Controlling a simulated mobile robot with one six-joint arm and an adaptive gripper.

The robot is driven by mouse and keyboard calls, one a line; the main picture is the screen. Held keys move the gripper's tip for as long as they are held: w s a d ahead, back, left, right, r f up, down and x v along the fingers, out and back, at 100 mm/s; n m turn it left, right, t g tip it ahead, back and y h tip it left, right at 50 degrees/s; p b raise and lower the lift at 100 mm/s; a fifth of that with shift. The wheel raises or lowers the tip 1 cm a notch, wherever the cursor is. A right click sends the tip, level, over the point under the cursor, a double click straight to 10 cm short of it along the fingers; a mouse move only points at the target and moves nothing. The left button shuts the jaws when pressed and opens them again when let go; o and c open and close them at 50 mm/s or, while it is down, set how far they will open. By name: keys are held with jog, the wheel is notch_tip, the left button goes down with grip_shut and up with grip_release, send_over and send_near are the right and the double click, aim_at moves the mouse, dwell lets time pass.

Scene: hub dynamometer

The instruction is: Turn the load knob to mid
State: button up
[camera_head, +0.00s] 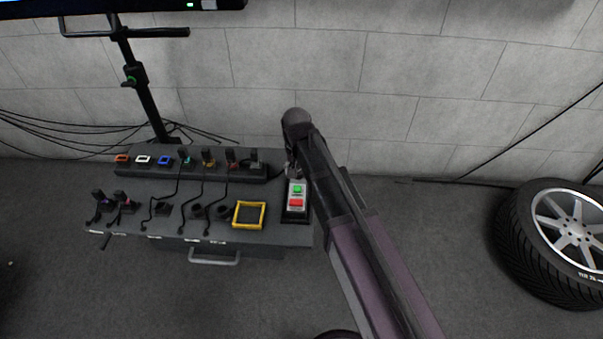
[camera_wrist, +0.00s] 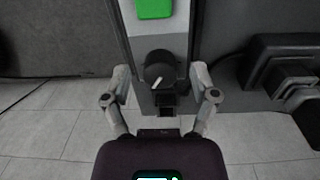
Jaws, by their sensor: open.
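The load knob (camera_wrist: 160,67) is a dark round knob in the wrist view, with a white pointer mark angled toward the lower left. It sits on a grey control box (camera_wrist: 125,14) below a green button (camera_wrist: 155,8). The same box, with green and red buttons, stands at the right end of the bench in the head view (camera_head: 295,213). My gripper (camera_wrist: 161,74) is open, with one finger on each side of the knob and visible gaps between. Its fingertips are hard to make out in the head view, where my arm hides the knob.
The bench top (camera_head: 148,186) holds a yellow-framed tray (camera_head: 249,215), cables and a rear row of coloured connectors (camera_head: 185,157). A drawer handle (camera_head: 214,261) is on its front. The floor between is clear.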

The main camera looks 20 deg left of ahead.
jog(key=shift+c, duration=0.2)
grip_shut()
jog(key=shift+n, duration=1.1)
jog(key=shift+o, duration=0.2)
grip_release()
